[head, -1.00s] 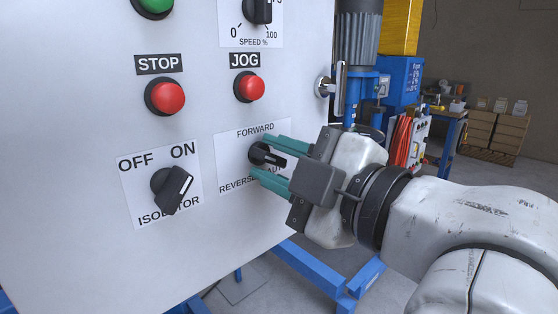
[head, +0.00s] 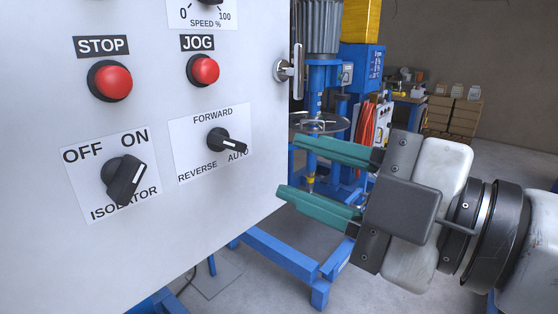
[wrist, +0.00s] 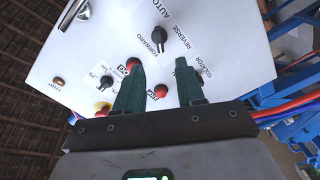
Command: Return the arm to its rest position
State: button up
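My gripper (head: 300,178) is open and empty, its two green fingers spread apart, to the right of the white control panel (head: 225,235) in the head view. The black forward/reverse/auto selector knob (head: 226,140) is free of the fingers, its pointer turned toward AUTO. In the wrist view the selector knob (wrist: 159,38) shows beyond the open fingers, with clear space between. The black isolator knob (head: 125,180) is at the lower left of the panel, its pointer angled toward ON.
Red STOP (head: 110,81) and JOG (head: 204,70) buttons sit above the knobs. A door handle (head: 292,70) sticks out at the panel's right edge. A blue mixer frame (head: 290,255) stands behind my gripper. Wooden crates (head: 453,118) are far back.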

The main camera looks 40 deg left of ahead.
jog(key=shift+d, duration=0.45)
